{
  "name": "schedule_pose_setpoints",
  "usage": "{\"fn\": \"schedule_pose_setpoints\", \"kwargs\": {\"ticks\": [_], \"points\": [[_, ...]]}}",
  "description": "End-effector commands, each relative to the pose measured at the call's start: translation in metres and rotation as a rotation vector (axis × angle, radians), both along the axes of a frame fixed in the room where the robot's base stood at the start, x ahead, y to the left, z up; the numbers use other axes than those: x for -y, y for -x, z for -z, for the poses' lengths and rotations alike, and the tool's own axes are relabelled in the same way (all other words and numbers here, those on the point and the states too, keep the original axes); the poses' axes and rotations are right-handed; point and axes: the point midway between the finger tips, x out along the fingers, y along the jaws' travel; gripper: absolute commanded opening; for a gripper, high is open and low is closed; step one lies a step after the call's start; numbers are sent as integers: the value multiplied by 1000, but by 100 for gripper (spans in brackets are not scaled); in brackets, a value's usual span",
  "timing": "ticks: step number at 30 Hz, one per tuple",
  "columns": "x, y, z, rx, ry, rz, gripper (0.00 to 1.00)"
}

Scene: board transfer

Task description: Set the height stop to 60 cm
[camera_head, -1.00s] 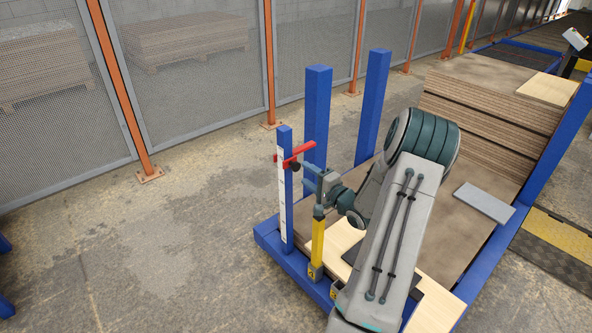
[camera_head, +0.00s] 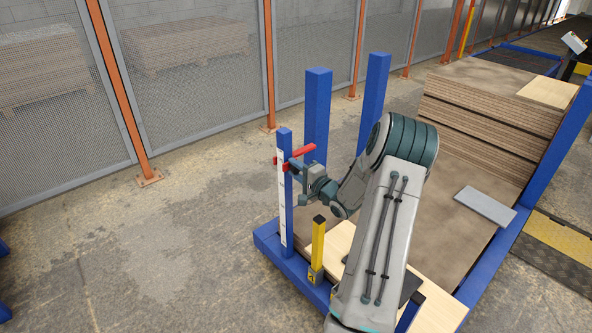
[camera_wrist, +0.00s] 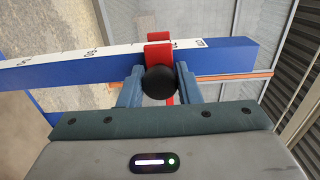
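The height stop is a red slider (camera_head: 297,157) on a blue post (camera_head: 285,215) with a white scale strip (camera_head: 282,198). It sits near the top of the post, and I cannot read its height. In the wrist view, the red slider (camera_wrist: 159,52) carries a round black knob (camera_wrist: 160,84). The fingers of my gripper (camera_wrist: 160,75) stand on both sides of the knob, close to it. I cannot tell whether they press on it. In the head view, my gripper (camera_head: 298,172) is at the post, just below the red bar, and hides the knob.
A yellow post (camera_head: 318,243) stands just below my arm. Two taller blue posts (camera_head: 317,115) rise behind. A stack of brown boards (camera_head: 490,110) lies on the right, with a grey plate (camera_head: 485,205) nearby. A mesh fence (camera_head: 200,70) runs behind. Floor on the left is clear.

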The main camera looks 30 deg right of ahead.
Motion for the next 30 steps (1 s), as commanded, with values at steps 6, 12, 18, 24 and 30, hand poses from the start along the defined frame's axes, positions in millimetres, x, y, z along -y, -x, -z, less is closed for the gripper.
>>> {"fn": "schedule_pose_setpoints", "kwargs": {"ticks": [6,12,18,24,30], "points": [[0,1,23,-4,-4,0,0],[0,1,35,-2,-1,0,0],[0,0,33,1,0,0,36],[0,0,33,1,0,0,50],[1,4,33,0,0,1,50]]}}
